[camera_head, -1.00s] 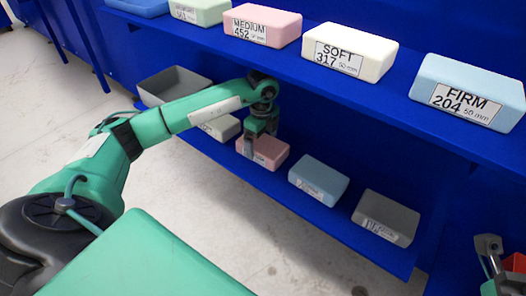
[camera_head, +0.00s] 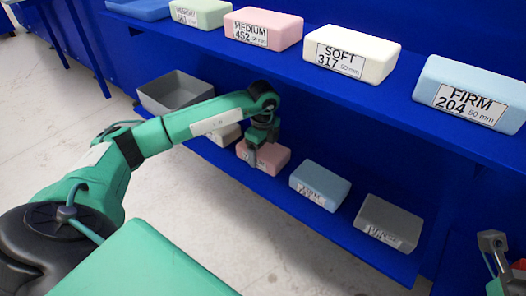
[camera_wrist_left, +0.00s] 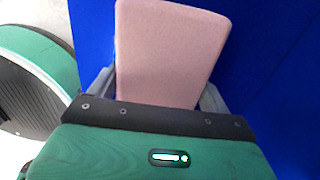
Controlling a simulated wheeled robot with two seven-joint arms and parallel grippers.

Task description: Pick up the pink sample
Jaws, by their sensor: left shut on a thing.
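The pink sample (camera_head: 271,159) is a pink foam block on the lower blue shelf, between a whitish block and a light blue one. My left gripper (camera_head: 262,142) is over it from above, with a finger in front of its labelled face. In the left wrist view the pink sample (camera_wrist_left: 170,50) lies between the two grey fingers, one along each side. The left gripper (camera_wrist_left: 158,90) is shut on it. The block still appears at shelf level; I cannot tell any gap below it. My right gripper (camera_head: 493,241) shows partly at the lower right edge.
The lower shelf also holds a light blue block (camera_head: 321,183), a grey block (camera_head: 389,222) and a grey bin (camera_head: 176,91). The upper shelf above carries labelled foam blocks, including a pink MEDIUM one (camera_head: 263,27). A red object (camera_head: 519,264) shows at the lower right.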

